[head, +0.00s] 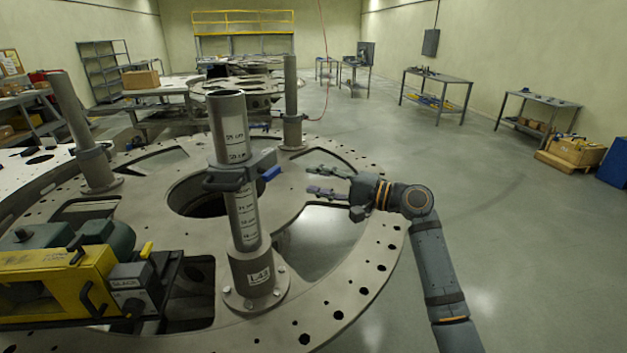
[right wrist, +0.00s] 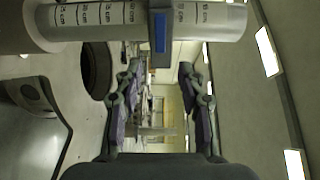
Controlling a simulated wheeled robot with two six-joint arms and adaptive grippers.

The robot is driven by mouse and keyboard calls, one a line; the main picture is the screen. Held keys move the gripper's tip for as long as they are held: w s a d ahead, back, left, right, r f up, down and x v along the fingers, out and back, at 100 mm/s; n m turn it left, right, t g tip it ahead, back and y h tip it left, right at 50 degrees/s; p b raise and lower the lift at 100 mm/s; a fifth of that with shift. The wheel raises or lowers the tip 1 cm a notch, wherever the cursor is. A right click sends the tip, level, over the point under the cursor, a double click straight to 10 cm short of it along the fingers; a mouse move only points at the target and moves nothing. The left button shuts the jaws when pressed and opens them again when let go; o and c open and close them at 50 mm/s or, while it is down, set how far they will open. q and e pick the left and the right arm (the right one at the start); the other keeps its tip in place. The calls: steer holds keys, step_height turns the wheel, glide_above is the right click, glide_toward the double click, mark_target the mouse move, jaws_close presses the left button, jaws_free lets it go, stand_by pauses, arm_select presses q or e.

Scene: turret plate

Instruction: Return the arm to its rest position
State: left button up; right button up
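My right gripper (head: 327,183) is open and empty above the right side of the turret plate (head: 345,290). Its fingers point left, toward the marked post (head: 243,215) with the dark clamp collar (head: 238,175) and blue handle (head: 271,173). A gap shows between the fingertips and the handle. In the right wrist view the two fingers (right wrist: 157,100) stand wide apart, with the post (right wrist: 215,20) lying across the top and the blue handle (right wrist: 159,33) between and beyond them. My left gripper is not in view.
A yellow machine (head: 55,280) sits on the plate at lower left. Other posts (head: 291,100) stand on the far rim and the left rim (head: 82,130). Workbenches (head: 437,80) line the right wall. The floor right of the plate (head: 520,230) is clear.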

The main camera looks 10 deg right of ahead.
steer(key=s+d+f+n+g+h, duration=0.15)
steer(key=s+f+h, duration=0.35)
steer(key=f, duration=0.7)
steer(key=s+f+n+g+h, duration=0.1)
steer(key=s+f+n+h, duration=0.15)
steer(key=s+f, duration=0.7)
steer(key=s+d+f+n+g+h, duration=0.2)
steer(key=s+d+f+h, duration=0.3)
steer(key=s, duration=0.5)
steer(key=s+d+f+n+g+h, duration=0.2)
steer(key=s+d+f+h, duration=0.2)
steer(key=s+d+f, duration=0.45)
steer(key=s+d+f+g+b, duration=0.1)
steer(key=s+f+b, duration=0.1)
steer(key=f, duration=1.3)
steer(key=s+f+b, duration=0.2)
steer(key=f, duration=1.3)
steer(key=s+d+f+g+b, duration=0.1)
steer(key=s+f+b, duration=0.1)
steer(key=s+f, duration=1.5)
steer(key=shift+s+m+y, duration=0.25)
steer(key=shift+m+y, duration=0.05)
steer(key=shift+y, duration=0.05)
